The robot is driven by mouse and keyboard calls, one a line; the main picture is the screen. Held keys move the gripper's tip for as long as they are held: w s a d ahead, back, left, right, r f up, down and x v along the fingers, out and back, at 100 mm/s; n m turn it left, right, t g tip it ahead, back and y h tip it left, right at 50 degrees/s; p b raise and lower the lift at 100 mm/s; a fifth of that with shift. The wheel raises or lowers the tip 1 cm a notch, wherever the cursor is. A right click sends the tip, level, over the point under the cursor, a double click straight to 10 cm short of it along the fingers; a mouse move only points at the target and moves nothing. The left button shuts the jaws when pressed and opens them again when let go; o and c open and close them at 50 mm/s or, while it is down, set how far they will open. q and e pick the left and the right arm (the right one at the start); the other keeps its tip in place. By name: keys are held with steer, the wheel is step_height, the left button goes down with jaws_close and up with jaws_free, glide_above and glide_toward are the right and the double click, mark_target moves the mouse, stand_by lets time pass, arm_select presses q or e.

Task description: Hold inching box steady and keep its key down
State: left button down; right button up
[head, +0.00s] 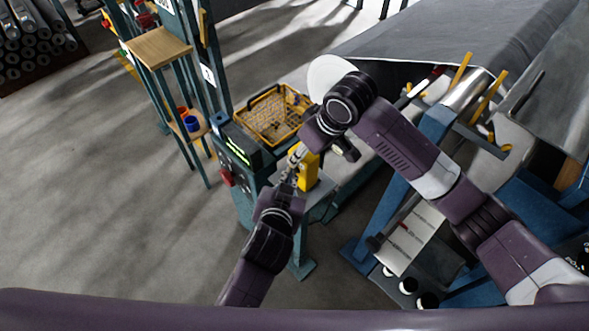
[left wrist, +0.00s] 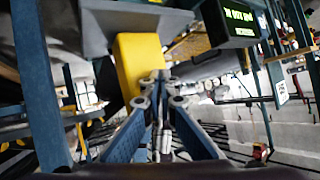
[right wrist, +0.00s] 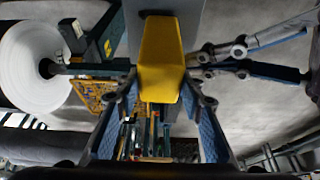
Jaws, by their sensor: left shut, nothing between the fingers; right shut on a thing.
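The yellow inching box (head: 308,172) is upright over a small grey shelf beside the machine's post. My right gripper (right wrist: 160,88) is shut on the inching box, which also shows in the right wrist view (right wrist: 160,50), with one finger on each side. My left gripper (head: 293,168) is shut and empty, its fingertips at the box's side. In the left wrist view its closed tips (left wrist: 162,80) overlap the lower part of the yellow box (left wrist: 138,58). I cannot tell whether they touch the key, because the key is hidden.
A control panel with a green display (head: 240,145) and a red knob (head: 226,177) stands left of the box. A yellow wire basket (head: 270,115) is behind it. A white roll end (head: 328,75) and blue machine frame are to the right.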

arm_select(q)
steer(key=shift+r, duration=0.1)
arm_select(e)
steer(key=shift+s+a, duration=0.15)
arm_select(q)
steer(key=shift+s+a, duration=0.65)
steer(key=shift+s, duration=0.05)
steer(key=shift+s+a, duration=1.8)
arm_select(e)
steer(key=o, duration=1.5)
steer(key=shift+r, duration=0.1)
